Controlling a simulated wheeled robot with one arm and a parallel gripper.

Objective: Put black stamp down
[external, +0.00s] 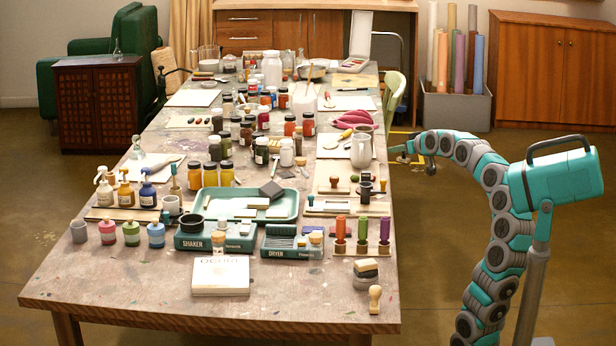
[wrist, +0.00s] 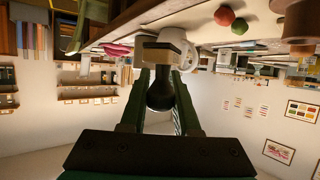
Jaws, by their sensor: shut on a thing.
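My gripper (wrist: 165,90) is shut on the black stamp (wrist: 160,95), with one jaw on each side of its dark, rounded handle. The stamp's pale, block-shaped base (wrist: 165,48) points away from my palm. The wrist view appears upside down. In the external view my gripper (external: 402,153) is at the right long edge of the table (external: 300,309), to the right of a white jug (external: 362,150). The held stamp is too small to make out clearly there. Other stamps stand on the table, including one with a light wooden handle (external: 375,299) at the front right corner.
The white jug also shows close behind the stamp in the wrist view (wrist: 205,46). Boards, small stamps and a rack of coloured handled tools (external: 362,236) crowd the right side. A green tray (external: 290,195) lies mid-table. The front left tabletop is clear.

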